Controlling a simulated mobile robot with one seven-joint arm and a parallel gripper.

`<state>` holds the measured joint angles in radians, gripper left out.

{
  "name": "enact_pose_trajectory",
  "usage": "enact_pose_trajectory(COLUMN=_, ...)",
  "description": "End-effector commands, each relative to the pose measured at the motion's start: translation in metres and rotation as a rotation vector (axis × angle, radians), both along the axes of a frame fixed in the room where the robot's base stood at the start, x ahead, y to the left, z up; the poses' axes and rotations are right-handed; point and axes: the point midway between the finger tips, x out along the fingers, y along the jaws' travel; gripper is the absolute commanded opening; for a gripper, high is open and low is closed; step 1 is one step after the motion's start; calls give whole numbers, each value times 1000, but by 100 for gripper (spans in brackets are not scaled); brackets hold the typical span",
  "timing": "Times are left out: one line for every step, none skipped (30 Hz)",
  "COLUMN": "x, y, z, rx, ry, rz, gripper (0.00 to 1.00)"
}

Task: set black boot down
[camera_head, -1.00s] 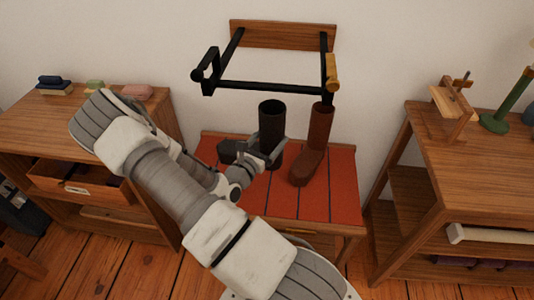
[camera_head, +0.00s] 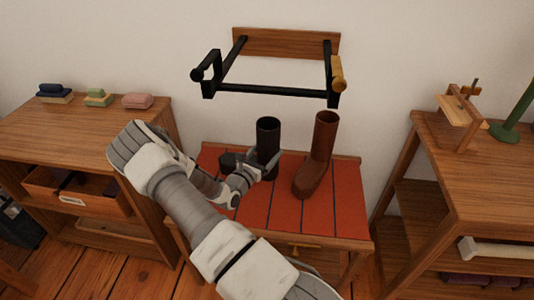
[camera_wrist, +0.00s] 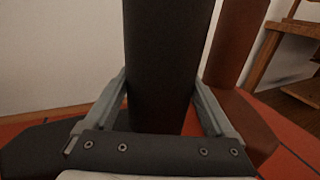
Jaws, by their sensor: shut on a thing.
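The black boot (camera_head: 267,137) is upright at the red-topped bench (camera_head: 338,205), its toe pointing left. My gripper (camera_head: 262,167) is shut around its shaft, low down. In the wrist view the dark boot shaft (camera_wrist: 162,60) stands between the two fingers of my gripper (camera_wrist: 162,115). Part of the boot's foot shows at the lower left there. The boot's sole is partly hidden by my arm, so I cannot tell whether it touches the bench. A brown boot (camera_head: 318,150) stands upright on the bench just to the right, apart from the black one.
A black wall rack (camera_head: 270,89) with a wooden board hangs above the bench. A wooden cabinet (camera_head: 75,125) with brushes stands at left. A wooden table (camera_head: 480,165) with a clamp-like stand (camera_head: 462,110) is at right. The bench's right front is clear.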

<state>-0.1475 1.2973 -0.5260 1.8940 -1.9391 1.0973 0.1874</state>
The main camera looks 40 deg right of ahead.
Motion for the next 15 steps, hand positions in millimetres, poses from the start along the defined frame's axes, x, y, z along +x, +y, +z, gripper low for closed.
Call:
enact_pose_trajectory(x=0, y=0, z=2, rx=-2, ry=-3, rz=0, gripper=0)
enact_pose_trajectory(x=0, y=0, z=2, rx=-2, ry=-3, rz=0, gripper=0)
enact_pose_trajectory(x=0, y=0, z=2, rx=-2, ry=-3, rz=0, gripper=0)
enact_pose_trajectory(x=0, y=0, z=1, rx=-3, ry=-2, rz=0, gripper=0)
enact_pose_trajectory(x=0, y=0, z=1, rx=-3, ry=-2, rz=0, gripper=0)
enact_pose_trajectory(x=0, y=0, z=-1, rx=-3, ry=-2, rz=0, gripper=0)
enact_pose_trajectory(x=0, y=0, z=-2, rx=-3, ry=-2, rz=0, gripper=0)
enact_pose_trajectory(x=0, y=0, z=-3, rx=-3, ry=-2, rz=0, gripper=0)
enact_pose_trajectory(x=0, y=0, z=-3, rx=0, ry=0, rz=0, gripper=96)
enact_pose_trajectory(x=0, y=0, z=-3, rx=0, ry=0, rz=0, gripper=100)
enact_pose_trajectory(x=0, y=0, z=-3, rx=0, ry=0, rz=0, gripper=100)
enact_pose_trajectory(x=0, y=0, z=-3, rx=0, ry=0, rz=0, gripper=100)
enact_pose_trajectory(x=0, y=0, z=-3, rx=0, ry=0, rz=0, gripper=100)
enact_pose_trajectory(x=0, y=0, z=-3, rx=0, ry=0, rz=0, gripper=100)
enact_pose_trajectory(x=0, y=0, z=-3, rx=0, ry=0, rz=0, gripper=100)
